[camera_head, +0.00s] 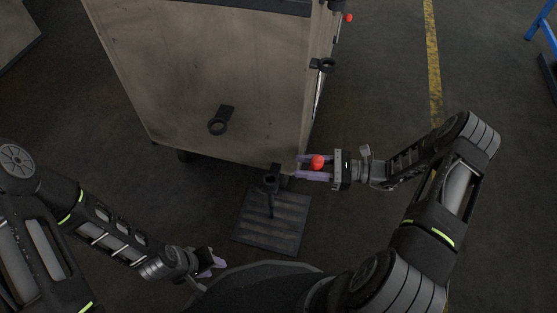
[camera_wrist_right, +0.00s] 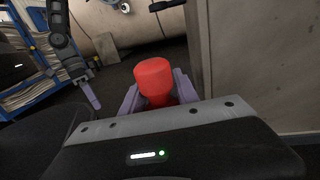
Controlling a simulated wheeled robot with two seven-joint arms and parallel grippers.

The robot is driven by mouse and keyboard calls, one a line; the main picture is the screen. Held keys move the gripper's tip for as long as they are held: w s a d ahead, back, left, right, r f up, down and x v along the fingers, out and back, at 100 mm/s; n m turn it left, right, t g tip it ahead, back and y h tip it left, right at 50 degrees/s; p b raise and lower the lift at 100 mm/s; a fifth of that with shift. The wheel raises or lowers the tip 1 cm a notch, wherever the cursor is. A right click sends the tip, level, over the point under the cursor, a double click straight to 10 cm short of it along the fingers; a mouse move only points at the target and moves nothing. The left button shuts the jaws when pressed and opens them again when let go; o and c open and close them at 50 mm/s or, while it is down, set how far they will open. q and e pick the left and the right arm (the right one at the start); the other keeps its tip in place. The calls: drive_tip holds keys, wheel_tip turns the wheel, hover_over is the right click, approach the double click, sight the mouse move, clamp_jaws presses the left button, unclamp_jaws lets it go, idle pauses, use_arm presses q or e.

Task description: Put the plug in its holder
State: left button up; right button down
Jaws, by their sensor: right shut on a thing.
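The red plug (camera_head: 317,162) is held between the purple fingers of my right gripper (camera_head: 314,168), beside the cabinet's lower right corner. In the right wrist view the red plug (camera_wrist_right: 155,80) stands up between the fingers of the right gripper (camera_wrist_right: 158,92). Black ring-shaped holders show on the cabinet front (camera_head: 217,126), near its right edge (camera_head: 326,65), and low near the plug (camera_head: 271,183). The plug is apart from the front ring and the right-edge ring. My left gripper (camera_head: 213,263) is low at the centre left, away from the plug; its finger gap is unclear.
The large beige cabinet (camera_head: 205,70) fills the upper middle. A dark ribbed plate (camera_head: 272,228) lies on the floor below it. Another small red knob (camera_head: 349,17) sits by the cabinet's far right side.

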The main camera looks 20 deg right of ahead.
sight(322, 169)
drive_tip(key=shift+v, duration=2.4)
drive_tip(key=shift+w+f, duration=0.1)
drive_tip(key=shift+w+a+t, duration=0.15)
drive_tip(key=shift+a+t, duration=0.1)
drive_tip(key=shift+t, duration=0.05)
drive_tip(key=w+a+r+m+t+h, duration=0.1)
drive_tip(key=a+r, duration=0.2)
drive_tip(key=r, duration=0.7)
drive_tip(key=w+a+r+m+t+h, duration=0.1)
drive_tip(key=a+r, duration=0.3)
drive_tip(key=r, duration=0.7)
drive_tip(key=shift+w+m+t, duration=0.25)
drive_tip(key=shift+m+t, duration=0.05)
drive_tip(key=shift+t, duration=0.2)
drive_tip(key=shift+a, duration=0.1)
